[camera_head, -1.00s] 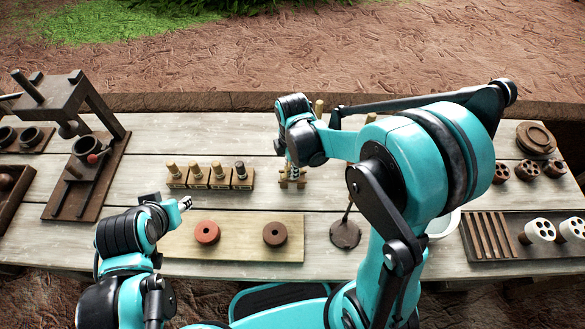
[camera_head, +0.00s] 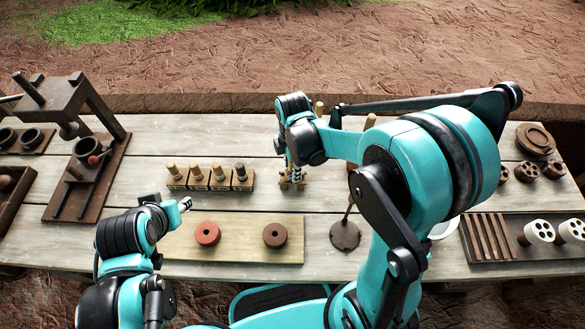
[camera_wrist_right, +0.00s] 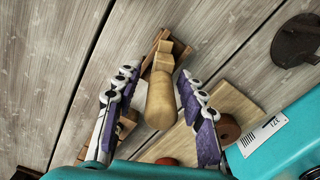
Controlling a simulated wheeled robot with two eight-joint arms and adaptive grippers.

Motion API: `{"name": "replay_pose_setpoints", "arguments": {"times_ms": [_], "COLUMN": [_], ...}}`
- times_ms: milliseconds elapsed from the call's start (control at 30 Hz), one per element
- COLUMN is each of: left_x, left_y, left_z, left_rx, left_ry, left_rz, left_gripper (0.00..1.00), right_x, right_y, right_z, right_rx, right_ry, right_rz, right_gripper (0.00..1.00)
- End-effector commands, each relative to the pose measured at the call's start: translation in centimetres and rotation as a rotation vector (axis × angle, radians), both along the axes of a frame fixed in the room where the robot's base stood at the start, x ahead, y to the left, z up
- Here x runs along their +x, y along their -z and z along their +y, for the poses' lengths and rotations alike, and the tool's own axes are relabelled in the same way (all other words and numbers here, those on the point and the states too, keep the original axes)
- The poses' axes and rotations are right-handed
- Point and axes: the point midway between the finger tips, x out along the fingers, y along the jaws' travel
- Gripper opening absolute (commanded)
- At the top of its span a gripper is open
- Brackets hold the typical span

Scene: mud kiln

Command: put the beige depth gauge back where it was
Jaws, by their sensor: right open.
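In the right wrist view, a beige wooden depth gauge (camera_wrist_right: 161,97) with a rounded handle stands between the fingers of my right gripper (camera_wrist_right: 160,108). The fingers are spread, with a gap on both sides of the handle. Its lower end meets a small wooden holder (camera_wrist_right: 152,48); how it sits there is hidden. In the head view my right gripper (camera_head: 292,174) is over this spot, right of the row of pegs, and hides most of the gauge. My left gripper (camera_head: 184,204) is low at the left, away from the gauge; its jaw opening is unclear.
A wooden rack (camera_head: 207,183) with several pegs stands left of my right gripper. A pale board (camera_head: 240,242) with two discs lies in front. A press (camera_head: 85,160) stands at the left. A slotted tray (camera_head: 490,240) and white drilled cylinders (camera_head: 538,233) are at the right.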

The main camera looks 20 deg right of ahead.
Motion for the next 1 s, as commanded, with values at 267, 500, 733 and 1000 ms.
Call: {"name": "replay_pose_setpoints", "arguments": {"times_ms": [267, 500, 733, 1000], "left_x": [0.0, 0.0, 0.0, 0.0], "left_y": [-2.8, -3.9, -4.0, -3.9], "left_z": [0.0, 0.0, 0.0, 0.0], "left_rx": [0.000, 0.000, 0.000, 0.000], "left_ry": [0.000, 0.000, 0.000, 0.000], "left_rz": [0.000, 0.000, 0.000, 0.000], "left_gripper": [0.40, 0.40, 0.40, 0.40], "right_x": [-0.1, 0.0, -0.9, -4.8], "right_y": [-6.9, -10.4, -12.0, -14.9], "right_z": [0.0, 0.0, -0.5, -2.3], "right_rx": [0.000, 0.000, 0.007, 0.103], "right_ry": [0.000, 0.000, 0.115, 0.685], "right_rz": [0.000, 0.000, -0.042, -0.240], "right_gripper": [0.41, 0.41, 0.41, 0.41]}}
